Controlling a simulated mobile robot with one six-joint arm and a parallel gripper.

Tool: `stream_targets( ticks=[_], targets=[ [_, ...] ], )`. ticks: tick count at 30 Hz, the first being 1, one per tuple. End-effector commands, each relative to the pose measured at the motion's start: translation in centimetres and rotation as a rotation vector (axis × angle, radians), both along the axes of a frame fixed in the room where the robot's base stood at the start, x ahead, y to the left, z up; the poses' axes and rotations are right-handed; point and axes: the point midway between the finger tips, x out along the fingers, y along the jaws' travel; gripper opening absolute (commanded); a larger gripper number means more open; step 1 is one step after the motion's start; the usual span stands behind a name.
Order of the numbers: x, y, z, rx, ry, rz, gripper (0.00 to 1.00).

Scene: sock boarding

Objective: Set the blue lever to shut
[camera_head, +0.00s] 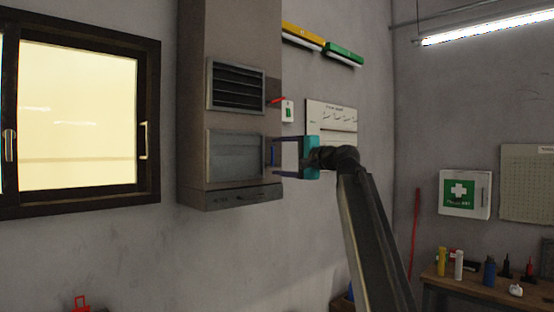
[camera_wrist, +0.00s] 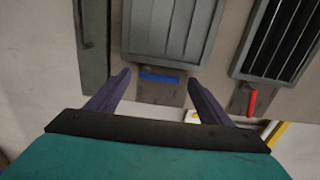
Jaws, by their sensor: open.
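The blue lever (camera_wrist: 160,78) shows in the wrist view as a short bar lying across the picture on a grey mount beside a framed panel. In the head view only a small blue part of it (camera_head: 274,154) shows on the right side of the tall grey cabinet. My gripper (camera_head: 276,156) is open, its fingers pointing at that side of the cabinet. In the wrist view the lever lies between and slightly beyond the two fingertips, which are on either side of it. I cannot tell whether either finger touches it.
A red lever (camera_head: 275,101) sits higher on the cabinet (camera_head: 228,100), beside the louvred vent (camera_head: 237,86); it also shows in the wrist view (camera_wrist: 252,103). A white board (camera_head: 332,117) hangs on the wall behind my gripper. A workbench (camera_head: 470,285) with bottles stands at lower right.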

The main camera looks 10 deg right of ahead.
Motion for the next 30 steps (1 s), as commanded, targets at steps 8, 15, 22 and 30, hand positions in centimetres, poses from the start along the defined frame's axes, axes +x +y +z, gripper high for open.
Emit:
stream_targets(
  ticks=[8, 15, 22, 30],
  targets=[
    [-3.7, -2.7, -0.2, 0.000, -0.001, -0.003, 0.73],
    [-6.8, -5.0, -0.2, 0.000, -0.002, -0.003, 0.73],
    [-8.7, -6.4, -0.1, 0.000, -0.002, -0.001, 0.73],
    [-9.3, -6.8, 0.0, 0.000, -0.001, 0.000, 0.73]
  ],
)
